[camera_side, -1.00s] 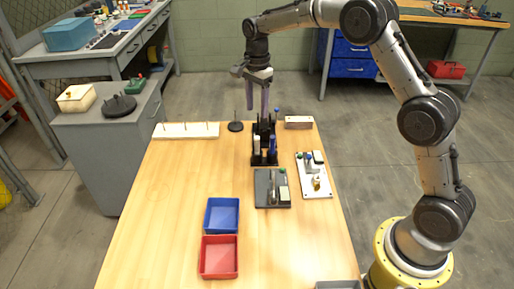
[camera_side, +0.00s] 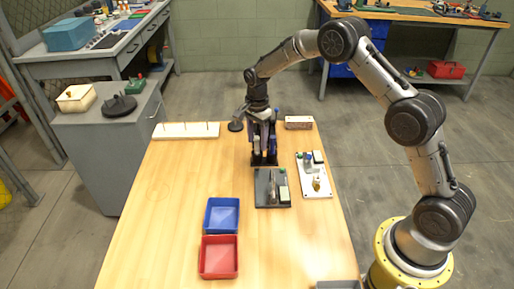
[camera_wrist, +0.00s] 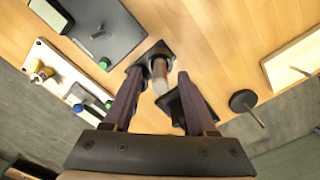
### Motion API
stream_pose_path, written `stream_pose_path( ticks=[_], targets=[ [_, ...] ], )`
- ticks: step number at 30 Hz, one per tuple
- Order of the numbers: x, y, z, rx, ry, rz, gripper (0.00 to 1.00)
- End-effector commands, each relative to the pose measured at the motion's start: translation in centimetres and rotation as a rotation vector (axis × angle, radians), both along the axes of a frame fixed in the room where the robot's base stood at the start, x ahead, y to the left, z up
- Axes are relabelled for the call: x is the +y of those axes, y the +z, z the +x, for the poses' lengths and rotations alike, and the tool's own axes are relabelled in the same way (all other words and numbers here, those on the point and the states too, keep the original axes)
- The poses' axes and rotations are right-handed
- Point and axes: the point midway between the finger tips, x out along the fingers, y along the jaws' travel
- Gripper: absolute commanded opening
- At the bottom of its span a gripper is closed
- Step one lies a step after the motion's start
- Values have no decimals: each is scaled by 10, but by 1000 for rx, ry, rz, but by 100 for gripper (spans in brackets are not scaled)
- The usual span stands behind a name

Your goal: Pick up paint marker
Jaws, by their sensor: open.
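A black upright holder (camera_side: 264,161) stands on the wooden table below my gripper (camera_side: 262,147). In the wrist view a pale, whitish cylinder (camera_wrist: 159,72) stands in the holder; it looks like the paint marker, though no label can be read. My gripper (camera_wrist: 160,74) is open, with its dark fingers lowered around this cylinder, one to each side. Gaps show between the cylinder and both fingers. In the side view the fingers and wrist hide most of what stands in the holder.
A grey plate fixture (camera_side: 264,197) and a white board with small fittings (camera_side: 318,185) lie close by. A white peg rail (camera_side: 180,130), a round black base (camera_side: 236,126) and a pinkish block (camera_side: 298,122) stand behind. Blue (camera_side: 221,230) and red (camera_side: 219,273) bins sit in front. The table's left is clear.

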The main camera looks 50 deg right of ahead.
Motion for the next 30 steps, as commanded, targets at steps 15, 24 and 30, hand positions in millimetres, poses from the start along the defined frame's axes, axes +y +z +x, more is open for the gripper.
stream_pose_path(
  ticks=[15,24,30],
  targets=[
    [0,-6,0,0,0,0,21],
    [0,-6,0,-1,0,0,0],
    [0,-5,0,-1,0,0,0]
  ],
)
